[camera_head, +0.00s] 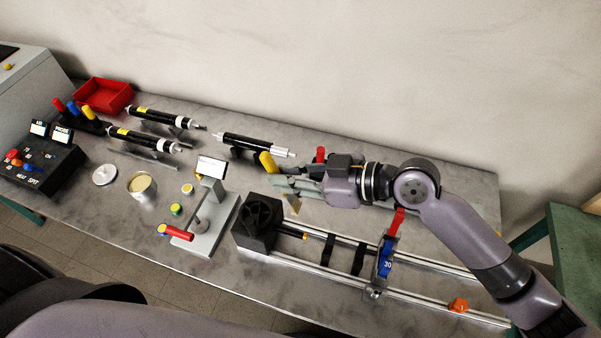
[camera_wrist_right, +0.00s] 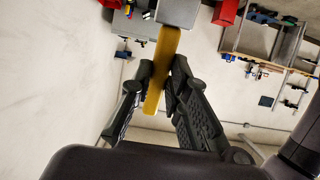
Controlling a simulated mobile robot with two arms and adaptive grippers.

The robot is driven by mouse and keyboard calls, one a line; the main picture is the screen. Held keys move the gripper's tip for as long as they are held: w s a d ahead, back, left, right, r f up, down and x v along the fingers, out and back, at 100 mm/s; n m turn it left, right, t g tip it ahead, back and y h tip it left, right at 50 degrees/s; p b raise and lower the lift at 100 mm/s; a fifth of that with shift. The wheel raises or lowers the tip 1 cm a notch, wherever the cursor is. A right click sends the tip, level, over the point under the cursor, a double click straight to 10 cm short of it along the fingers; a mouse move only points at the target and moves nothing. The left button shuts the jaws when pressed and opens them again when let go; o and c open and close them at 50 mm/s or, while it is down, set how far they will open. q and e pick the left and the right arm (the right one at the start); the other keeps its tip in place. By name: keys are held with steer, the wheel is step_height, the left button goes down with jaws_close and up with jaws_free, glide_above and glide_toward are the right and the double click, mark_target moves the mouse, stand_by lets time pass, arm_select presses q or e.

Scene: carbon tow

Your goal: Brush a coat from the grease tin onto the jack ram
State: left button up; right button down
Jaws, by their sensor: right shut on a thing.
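The grease tin (camera_head: 142,187) stands open on the bench at left, with pale yellow contents. Several black cylinders with bright rods lie behind it. The one nearest my right gripper (camera_head: 256,145) has silver ends; I cannot tell for sure which is the jack ram. My right gripper (camera_head: 290,180) is above the bench, right of the tin, shut on a brush with a yellow handle (camera_head: 267,162). A tan tip (camera_head: 295,206) shows below the fingers. My left gripper is out of view.
A grey stand with a small display (camera_head: 211,167) is right of the tin. A black block (camera_head: 258,222) and a railed fixture with a blue clamp (camera_head: 385,258) fill the front right. A white lid (camera_head: 104,175) and red tray (camera_head: 103,95) are at left.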

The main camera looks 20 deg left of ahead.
mark_target(293, 203)
steer(key=shift+s+d+r, duration=0.1)
steer(key=shift+d, duration=0.15)
steer(key=shift+a+f+b, duration=0.2)
steer(key=shift+f+b, duration=0.2)
steer(key=shift+f, duration=0.1)
steer(key=f+b, duration=0.1)
steer(key=f, duration=0.1)
steer(key=shift+a+f+b, duration=0.2)
steer(key=shift+f+b, duration=0.2)
steer(key=shift+d+f+b, duration=0.15)
steer(key=shift+f+b, duration=0.2)
steer(key=shift+f, duration=0.25)
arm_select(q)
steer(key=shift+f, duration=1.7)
